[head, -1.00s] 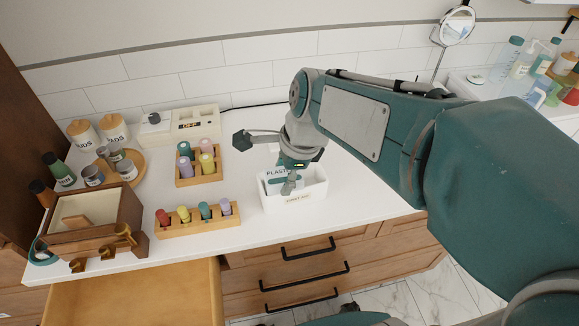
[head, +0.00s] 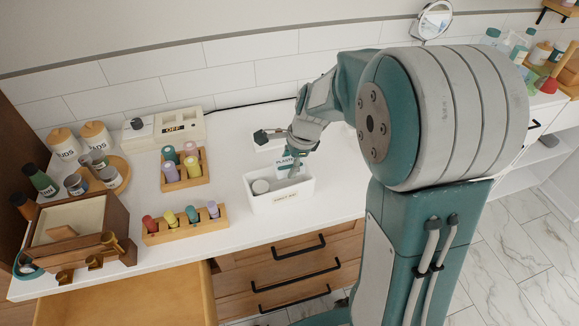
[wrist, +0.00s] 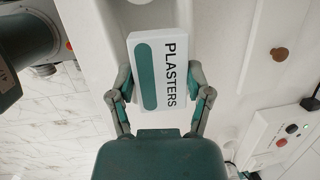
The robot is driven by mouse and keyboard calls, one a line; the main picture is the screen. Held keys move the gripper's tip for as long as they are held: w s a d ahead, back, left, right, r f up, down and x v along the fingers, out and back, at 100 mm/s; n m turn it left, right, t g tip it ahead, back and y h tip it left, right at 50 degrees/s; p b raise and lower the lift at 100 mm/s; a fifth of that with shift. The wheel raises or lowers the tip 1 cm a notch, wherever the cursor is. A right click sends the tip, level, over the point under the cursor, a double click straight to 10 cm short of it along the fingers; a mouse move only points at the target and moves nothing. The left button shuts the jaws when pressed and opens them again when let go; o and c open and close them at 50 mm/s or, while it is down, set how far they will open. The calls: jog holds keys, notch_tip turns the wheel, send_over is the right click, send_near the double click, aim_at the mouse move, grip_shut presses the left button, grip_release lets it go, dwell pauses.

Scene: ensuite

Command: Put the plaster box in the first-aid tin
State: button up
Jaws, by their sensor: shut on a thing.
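The plaster box (head: 284,163) is white with a green stripe and reads PLASTERS in the wrist view (wrist: 160,72). My gripper (wrist: 160,96) is shut on it, with one finger at each side. The first-aid tin (head: 279,203) is an open white box near the counter's front edge. In the head view, the plaster box and my gripper (head: 297,168) are at the tin's back right part. My gripper hides part of the box, and I cannot tell whether its lower end is below the rim.
Left of the tin are a wooden rack (head: 187,231) of coloured bottles and a second rack (head: 186,175) behind it. A wooden box (head: 75,235) stands farther left. A white device (head: 163,131) reading OFF is at the back. An open drawer (head: 165,300) juts out below.

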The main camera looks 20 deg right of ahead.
jog(key=shift+d+f, duration=0.2)
jog(key=shift+f, duration=0.65)
jog(key=shift+a+f, duration=0.1)
jog(key=shift+f, duration=0.5)
jog(key=o, duration=1)
jog(key=shift+c, duration=0.2)
